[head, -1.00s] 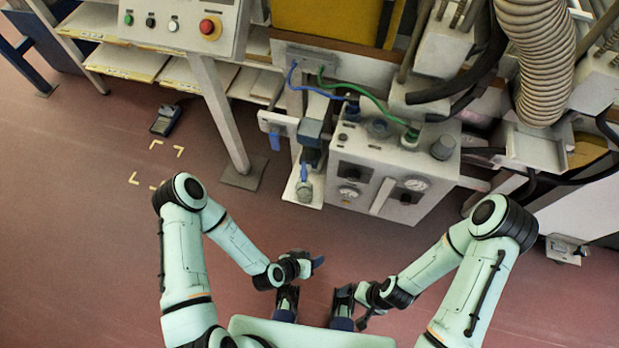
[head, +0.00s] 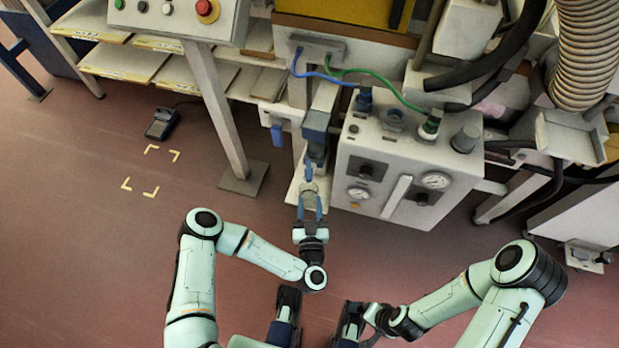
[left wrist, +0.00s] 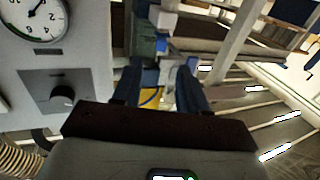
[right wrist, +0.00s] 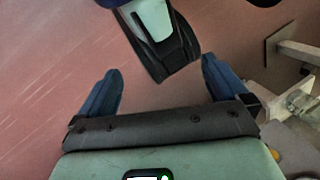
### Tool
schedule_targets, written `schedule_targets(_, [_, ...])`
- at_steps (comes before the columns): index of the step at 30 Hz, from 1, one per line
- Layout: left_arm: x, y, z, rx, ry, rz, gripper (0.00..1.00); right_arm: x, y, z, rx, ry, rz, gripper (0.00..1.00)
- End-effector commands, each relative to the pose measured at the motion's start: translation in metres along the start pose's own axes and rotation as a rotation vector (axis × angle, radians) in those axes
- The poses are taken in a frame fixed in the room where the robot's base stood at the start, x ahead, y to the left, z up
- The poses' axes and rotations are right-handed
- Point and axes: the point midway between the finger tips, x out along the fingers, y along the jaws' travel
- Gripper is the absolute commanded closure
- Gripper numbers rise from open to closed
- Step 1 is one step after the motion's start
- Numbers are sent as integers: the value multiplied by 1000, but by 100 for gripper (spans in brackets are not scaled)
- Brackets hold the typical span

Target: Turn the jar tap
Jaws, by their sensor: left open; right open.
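The jar tap shows in the head view as a blue lever (head: 308,169) below a blue-grey block, left of the white gauge cabinet. A small pale jar (head: 309,187) is just below the lever, over a white shelf, partly hidden by my gripper. My left gripper (head: 310,204) is open, its blue fingers pointing at the jar and lever; contact cannot be told. In the left wrist view the fingers (left wrist: 160,72) are apart, with a small blue part (left wrist: 165,68) between them. My right gripper (right wrist: 160,66) is open and empty, low over the floor.
The white cabinet (head: 400,205) with gauges and knobs stands close right of the tap. Blue (head: 325,76) and green hoses (head: 385,88) run above. A grey post (head: 218,115) stands to the left. The red floor in front is clear.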

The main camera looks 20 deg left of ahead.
Motion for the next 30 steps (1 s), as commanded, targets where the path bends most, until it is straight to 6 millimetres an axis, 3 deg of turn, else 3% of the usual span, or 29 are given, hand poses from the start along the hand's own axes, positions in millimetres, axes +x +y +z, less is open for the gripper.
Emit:
schedule_targets(3, [26, -2, 3, 0, 2, -7, 57, 14, 6, -20, 6, 53, 3, 0])
schedule_targets(12, [80, -1, 2, -1, -1, -4, 57, 24, 10, -40, 10, 106, 6, 0])
schedule_targets(18, [95, -1, 1, -1, -1, -2, 57, 26, 12, -46, 11, 125, 7, 0])
schedule_targets(27, [96, -1, 1, 0, -2, 0, 57, 26, 12, -47, 11, 127, 7, 0])
schedule_targets(30, [96, -1, 1, -1, -2, 0, 90, 26, 11, -46, 11, 126, 7, 0])
